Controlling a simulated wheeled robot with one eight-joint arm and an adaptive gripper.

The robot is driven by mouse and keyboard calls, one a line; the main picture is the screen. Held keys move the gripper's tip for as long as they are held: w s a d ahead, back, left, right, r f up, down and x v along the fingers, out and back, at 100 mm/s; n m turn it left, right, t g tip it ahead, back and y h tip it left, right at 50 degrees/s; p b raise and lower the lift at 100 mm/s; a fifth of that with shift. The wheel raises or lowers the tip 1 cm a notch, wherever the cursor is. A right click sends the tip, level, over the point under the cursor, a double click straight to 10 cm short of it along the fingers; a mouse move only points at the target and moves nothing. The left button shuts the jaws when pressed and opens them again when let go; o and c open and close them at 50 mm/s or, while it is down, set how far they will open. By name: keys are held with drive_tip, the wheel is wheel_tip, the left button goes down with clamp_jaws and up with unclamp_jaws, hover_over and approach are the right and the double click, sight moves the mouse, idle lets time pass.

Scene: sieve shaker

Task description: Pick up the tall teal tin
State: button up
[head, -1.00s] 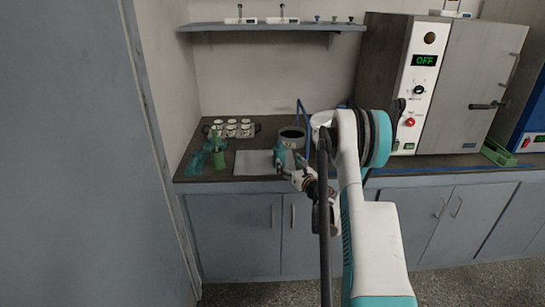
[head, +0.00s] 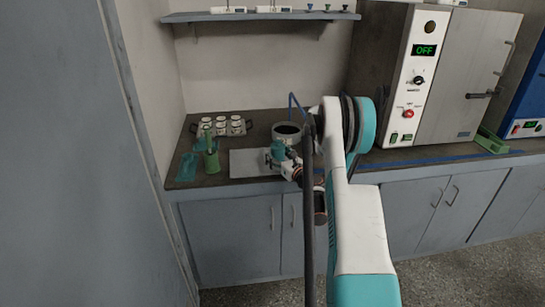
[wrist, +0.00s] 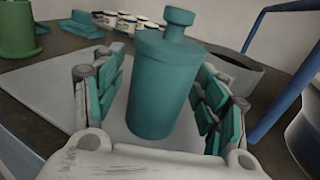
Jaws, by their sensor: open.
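The tall teal tin (wrist: 160,85) has a narrow neck and a wider cap, and stands upright on a pale grey mat (wrist: 60,85). My gripper (wrist: 162,68) is open, with its teal-padded fingers on either side of the tin. Gaps show between the pads and the tin in the wrist view. In the head view the tin (head: 278,149) is small and partly hidden by my gripper (head: 276,160) at the mat's right side (head: 245,163).
A grey pot (head: 287,129) stands just behind, near a blue upright bar (wrist: 285,95). To the left are a green container (head: 211,160), a teal tray (head: 187,168) and a rack of white jars (head: 221,126). A shelf (head: 260,16) hangs above. An oven (head: 440,80) stands right.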

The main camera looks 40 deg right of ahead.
clamp_jaws()
